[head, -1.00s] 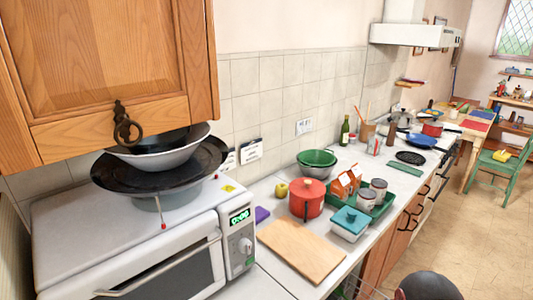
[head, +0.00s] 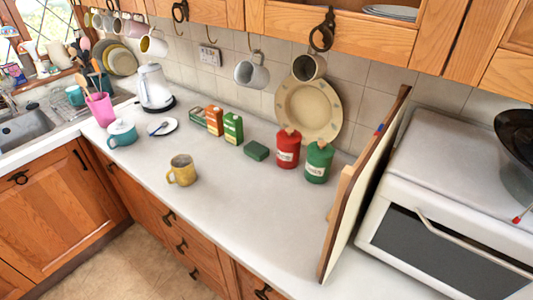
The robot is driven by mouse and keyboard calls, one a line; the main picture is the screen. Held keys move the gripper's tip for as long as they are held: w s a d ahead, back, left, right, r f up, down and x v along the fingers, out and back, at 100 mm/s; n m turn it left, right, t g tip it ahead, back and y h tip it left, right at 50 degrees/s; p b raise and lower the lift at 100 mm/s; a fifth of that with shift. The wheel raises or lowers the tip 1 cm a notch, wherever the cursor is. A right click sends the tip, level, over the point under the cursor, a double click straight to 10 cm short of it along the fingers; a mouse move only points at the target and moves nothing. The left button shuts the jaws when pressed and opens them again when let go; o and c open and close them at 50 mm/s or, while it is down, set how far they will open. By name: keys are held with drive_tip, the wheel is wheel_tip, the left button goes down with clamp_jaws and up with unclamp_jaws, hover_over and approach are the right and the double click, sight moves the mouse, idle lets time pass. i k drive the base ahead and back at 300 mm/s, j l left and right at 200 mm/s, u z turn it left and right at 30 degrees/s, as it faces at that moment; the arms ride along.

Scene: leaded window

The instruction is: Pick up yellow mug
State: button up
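A yellow mug (head: 182,171) stands upright on the white counter (head: 240,215), towards its front edge and left of the middle. Its handle points to the left and slightly to the front. Its inside looks grey-brown. Nothing touches it. Another mug with yellow on it (head: 154,44) hangs from the rail under the cupboards at the upper left. My gripper does not show in the head view.
Green and orange cartons (head: 233,128), a red canister (head: 287,148) and a green canister (head: 318,162) stand behind the mug. A kettle (head: 154,87) and a teal pot (head: 122,133) are to the left. An upright board (head: 345,218) stands beside the microwave (head: 450,200).

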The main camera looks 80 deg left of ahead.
sight(183, 169)
drive_tip(key=u, duration=3.35)
drive_tip(key=i+j+z, duration=0.4)
drive_tip(key=i+j, duration=0.35)
drive_tip(key=i+j+z, duration=0.4)
drive_tip(key=i+j, duration=0.5)
drive_tip(key=k+j, duration=0.05)
drive_tip(key=j, duration=0.05)
